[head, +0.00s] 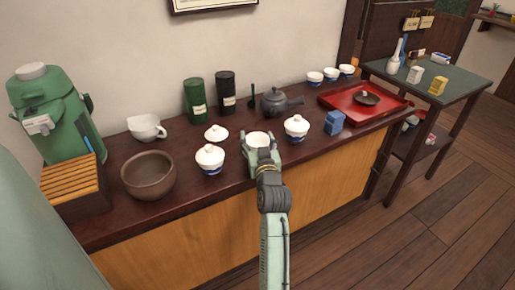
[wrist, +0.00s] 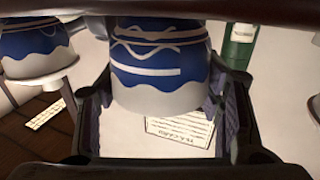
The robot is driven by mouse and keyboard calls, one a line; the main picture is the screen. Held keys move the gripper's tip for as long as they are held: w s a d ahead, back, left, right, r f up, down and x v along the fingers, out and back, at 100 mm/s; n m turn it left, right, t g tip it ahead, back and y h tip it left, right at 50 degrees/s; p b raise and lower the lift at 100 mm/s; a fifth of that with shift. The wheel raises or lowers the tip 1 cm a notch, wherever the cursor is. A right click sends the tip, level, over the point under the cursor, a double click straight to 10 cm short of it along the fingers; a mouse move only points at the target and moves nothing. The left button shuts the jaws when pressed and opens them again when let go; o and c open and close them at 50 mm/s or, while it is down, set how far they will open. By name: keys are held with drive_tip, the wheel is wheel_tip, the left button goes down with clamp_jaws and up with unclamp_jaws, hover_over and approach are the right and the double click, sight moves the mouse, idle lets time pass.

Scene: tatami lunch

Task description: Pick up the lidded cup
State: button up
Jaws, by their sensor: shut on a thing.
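My gripper (head: 262,156) is shut on a small cup (head: 259,138) at the middle of the dark counter. In the wrist view, which looks upside down, this cup (wrist: 160,65) sits between the fingers; it is blue with a white wavy band, and no lid shows on it. A lidded cup (head: 297,128), white and blue with a knobbed lid, stands just right of my gripper; it also shows in the wrist view (wrist: 35,45). Another lidded cup (head: 210,159) stands to the left. I cannot tell whether the held cup is off the counter.
A white lid (head: 216,133) lies behind the left lidded cup. A blue box (head: 334,122) and red tray (head: 378,110) are to the right. A dark teapot (head: 281,102), green canister (head: 195,101) and black canister (head: 225,91) stand behind. A brown bowl (head: 148,176) is left.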

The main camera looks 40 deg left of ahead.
drive_tip(key=shift+c, duration=0.9)
drive_tip(key=shift+r, duration=0.1)
